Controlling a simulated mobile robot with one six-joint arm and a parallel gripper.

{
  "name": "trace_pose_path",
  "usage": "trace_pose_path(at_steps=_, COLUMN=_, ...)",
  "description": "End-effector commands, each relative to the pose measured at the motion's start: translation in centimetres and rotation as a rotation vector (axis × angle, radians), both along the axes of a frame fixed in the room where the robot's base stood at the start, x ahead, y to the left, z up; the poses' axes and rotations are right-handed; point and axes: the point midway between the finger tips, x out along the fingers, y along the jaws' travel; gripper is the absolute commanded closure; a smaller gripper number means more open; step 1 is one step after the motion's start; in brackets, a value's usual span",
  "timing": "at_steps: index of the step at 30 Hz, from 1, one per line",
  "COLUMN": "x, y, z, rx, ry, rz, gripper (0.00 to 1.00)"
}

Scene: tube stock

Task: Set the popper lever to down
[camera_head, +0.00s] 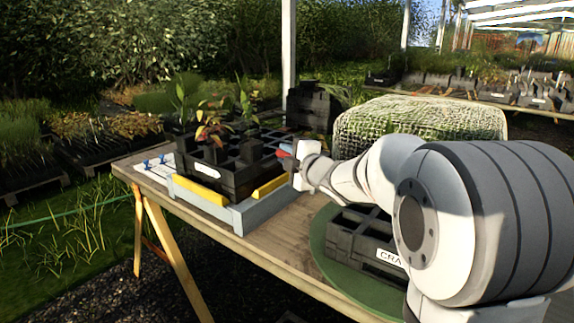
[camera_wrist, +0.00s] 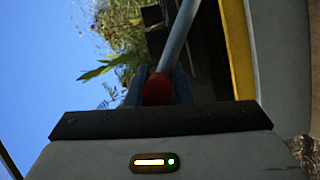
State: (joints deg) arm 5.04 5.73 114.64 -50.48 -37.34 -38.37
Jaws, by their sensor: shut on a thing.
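The popper is a grey base (camera_head: 241,214) with yellow strips (camera_head: 200,191) on the wooden table. A black cell tray (camera_head: 235,182) with a few seedlings sits on it. In the wrist view the popper lever shows as a pale grey rod (camera_wrist: 178,37) ending in a red knob (camera_wrist: 158,88). My gripper (camera_wrist: 158,85) has its blue-grey fingers on both sides of the knob and is shut on it. In the head view my gripper (camera_head: 288,155) is at the right side of the tray, where the knob shows small. The rod's angle is hard to tell there.
A black crate (camera_head: 364,248) stands on a round green mat (camera_head: 330,262) below my arm. A netted box (camera_head: 420,117) and stacked black crates (camera_head: 312,107) stand behind. Blue-topped pegs (camera_head: 147,164) are at the table's left end. Bare table lies in front of the popper.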

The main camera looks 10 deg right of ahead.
Motion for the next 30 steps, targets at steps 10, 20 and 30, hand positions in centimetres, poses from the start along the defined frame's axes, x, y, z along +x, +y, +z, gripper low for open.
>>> trace_pose_path(at_steps=10, x=-0.8, y=0.4, z=-2.3, rx=0.002, ry=0.013, rz=-0.011, gripper=1.00)
trace_pose_path(at_steps=20, x=-1.0, y=0.6, z=-2.6, rx=0.003, ry=0.014, rz=-0.011, gripper=1.00)
trace_pose_path(at_steps=30, x=-1.0, y=0.6, z=-2.5, rx=0.003, ry=0.013, rz=-0.011, gripper=0.77)
